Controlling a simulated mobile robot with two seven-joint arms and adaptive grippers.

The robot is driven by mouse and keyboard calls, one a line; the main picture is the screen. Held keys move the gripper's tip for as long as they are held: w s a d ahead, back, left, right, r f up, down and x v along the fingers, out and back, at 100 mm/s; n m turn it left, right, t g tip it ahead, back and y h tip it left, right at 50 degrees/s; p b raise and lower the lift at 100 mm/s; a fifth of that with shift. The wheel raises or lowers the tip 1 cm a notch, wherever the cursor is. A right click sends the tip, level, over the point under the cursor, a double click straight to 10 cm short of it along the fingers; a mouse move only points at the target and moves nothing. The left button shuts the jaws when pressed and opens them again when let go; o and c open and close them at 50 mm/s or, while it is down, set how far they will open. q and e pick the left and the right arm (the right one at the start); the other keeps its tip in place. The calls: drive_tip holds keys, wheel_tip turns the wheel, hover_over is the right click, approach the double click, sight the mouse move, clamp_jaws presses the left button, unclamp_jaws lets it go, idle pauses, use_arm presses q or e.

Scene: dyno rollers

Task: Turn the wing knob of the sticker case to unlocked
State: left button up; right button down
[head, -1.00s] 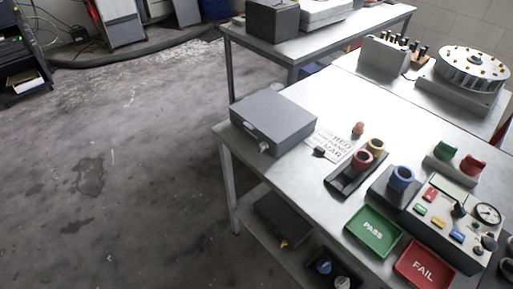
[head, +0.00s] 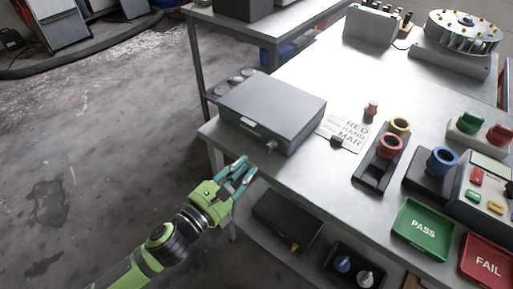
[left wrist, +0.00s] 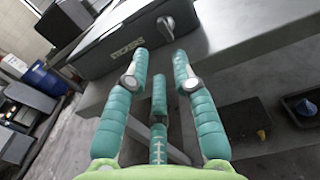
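The sticker case (head: 272,105) is a closed grey metal box at the near left corner of the table. Its wing knob (head: 272,146) is a small grey piece on the right part of the front face. The left wrist view shows the knob (left wrist: 167,27) at the top, with a pale label (left wrist: 127,47) left of it on the case (left wrist: 105,35). My left gripper (head: 246,166) has green and teal fingers. It is open and empty in front of the case, apart from the knob. Its fingers (left wrist: 160,68) point toward the front face. My right gripper is out of view.
A white lettered card (head: 345,132) lies right of the case. Beyond it are a dark holder (head: 371,172) with coloured rings, a green PASS tray (head: 423,228) and a red FAIL tray (head: 487,260). Below the tabletop, a shelf holds dark boxes (head: 287,219).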

sight(262, 161)
use_arm(q)
drive_tip(key=x, duration=0.7)
drive_tip(key=shift+s+d+r+p, duration=0.15)
drive_tip(key=shift+d+r+p, duration=0.05)
drive_tip(key=shift+d+p, duration=0.1)
clamp_jaws()
